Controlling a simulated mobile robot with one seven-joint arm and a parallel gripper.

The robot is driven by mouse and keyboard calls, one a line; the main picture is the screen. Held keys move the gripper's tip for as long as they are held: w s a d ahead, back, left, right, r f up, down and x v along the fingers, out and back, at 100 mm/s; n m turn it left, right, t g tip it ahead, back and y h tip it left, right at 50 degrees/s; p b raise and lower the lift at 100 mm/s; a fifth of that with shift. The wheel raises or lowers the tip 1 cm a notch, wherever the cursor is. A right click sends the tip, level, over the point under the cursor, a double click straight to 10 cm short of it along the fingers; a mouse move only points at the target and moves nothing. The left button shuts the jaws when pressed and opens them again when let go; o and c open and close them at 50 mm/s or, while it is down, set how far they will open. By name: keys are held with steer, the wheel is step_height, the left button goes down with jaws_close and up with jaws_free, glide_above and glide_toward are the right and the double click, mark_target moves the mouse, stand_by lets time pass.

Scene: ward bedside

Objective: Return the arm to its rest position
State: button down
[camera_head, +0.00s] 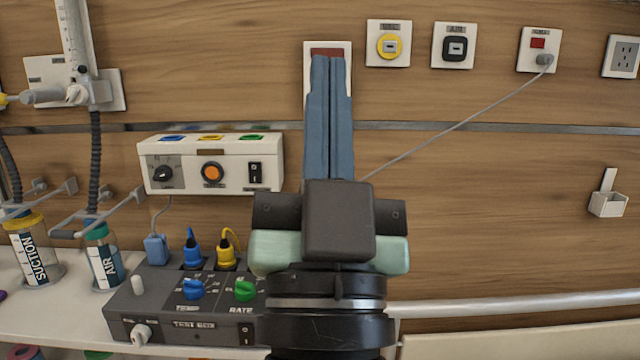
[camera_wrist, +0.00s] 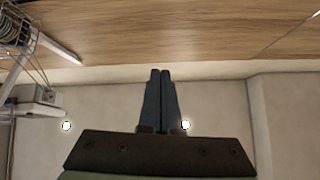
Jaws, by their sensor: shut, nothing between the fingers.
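My gripper (camera_head: 330,62) stands upright in the middle of the head view, its two blue-grey fingers pressed together with nothing between them. Its tips overlap a white wall plate (camera_head: 341,48) with a dark red top, and the fingers hide most of that plate. I cannot tell how far the tips are from the wall. In the wrist view my gripper (camera_wrist: 160,74) also shows shut and empty, with plain wall and wood panel beyond it.
A grey control box (camera_head: 165,330) with blue and green knobs stands on the white shelf (camera_head: 60,318) at left. A white switch unit (camera_head: 212,150) hangs above it. Suction and air jars (camera_head: 35,255) stand far left. A cable (camera_head: 455,125) runs from a right wall socket (camera_head: 538,50) behind my gripper.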

steer(key=s+r+n, duration=0.2)
steer(key=s+r, duration=0.4)
step_height(320, 180, up, 22)
steer(key=w+p, duration=0.1)
steer(key=p, duration=2.2)
steer(key=shift+w+a, duration=0.25)
steer(key=shift+a, duration=0.05)
